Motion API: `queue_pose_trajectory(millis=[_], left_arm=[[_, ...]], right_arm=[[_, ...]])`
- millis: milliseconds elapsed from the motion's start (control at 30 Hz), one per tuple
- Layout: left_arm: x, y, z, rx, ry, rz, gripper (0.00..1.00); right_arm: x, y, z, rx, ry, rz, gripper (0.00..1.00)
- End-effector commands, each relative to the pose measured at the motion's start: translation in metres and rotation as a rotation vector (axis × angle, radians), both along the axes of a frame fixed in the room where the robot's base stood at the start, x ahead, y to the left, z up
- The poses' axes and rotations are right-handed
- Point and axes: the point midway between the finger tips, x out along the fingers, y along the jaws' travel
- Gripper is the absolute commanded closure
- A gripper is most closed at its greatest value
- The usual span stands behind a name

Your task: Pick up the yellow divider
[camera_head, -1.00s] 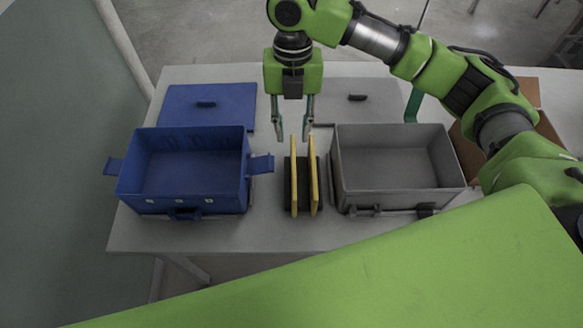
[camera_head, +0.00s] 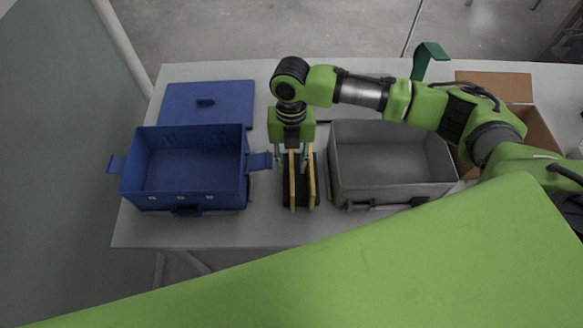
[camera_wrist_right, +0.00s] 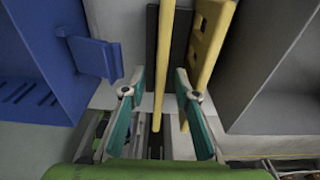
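Two thin yellow dividers stand upright side by side in a dark holder (camera_head: 301,204) on the table. The left yellow divider (camera_head: 291,190) and the right yellow divider (camera_head: 311,188) also show in the right wrist view, the left one (camera_wrist_right: 164,55) edge-on and the right one (camera_wrist_right: 209,42) with cut-outs. My right gripper (camera_head: 290,158) is above the holder, fingers down. In the right wrist view the gripper (camera_wrist_right: 159,80) is open, with the left divider between its fingers and no clear contact. The right divider is outside the right finger. My left gripper is not in view.
A blue open box (camera_head: 183,203) with side handles stands left of the holder, its lid (camera_head: 230,97) behind. A grey open box (camera_head: 390,190) stands close on the right. A cardboard box (camera_head: 495,85) is at the back right. The table front is clear.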

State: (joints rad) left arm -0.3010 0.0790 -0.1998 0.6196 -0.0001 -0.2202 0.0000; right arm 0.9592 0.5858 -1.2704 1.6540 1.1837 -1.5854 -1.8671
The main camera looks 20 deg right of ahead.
Motion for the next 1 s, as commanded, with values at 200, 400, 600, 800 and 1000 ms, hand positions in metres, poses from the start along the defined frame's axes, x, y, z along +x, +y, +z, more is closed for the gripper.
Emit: queue_pose_trajectory(millis=[200, 400, 600, 800, 1000], left_arm=[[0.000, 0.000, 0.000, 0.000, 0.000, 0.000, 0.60], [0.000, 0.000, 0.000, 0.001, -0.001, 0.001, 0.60], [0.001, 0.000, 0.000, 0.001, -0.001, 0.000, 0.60], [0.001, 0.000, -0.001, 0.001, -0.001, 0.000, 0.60], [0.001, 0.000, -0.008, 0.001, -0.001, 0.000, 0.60]], right_arm=[[0.000, 0.000, -0.003, 0.000, -0.001, 0.000, 0.72], [0.000, 0.000, -0.003, 0.000, -0.001, 0.000, 1.00], [0.000, 0.000, -0.003, 0.000, -0.001, 0.000, 1.00], [0.001, 0.000, 0.003, 0.001, -0.003, 0.000, 1.00], [0.002, 0.000, 0.038, 0.002, -0.007, 0.000, 1.00]])
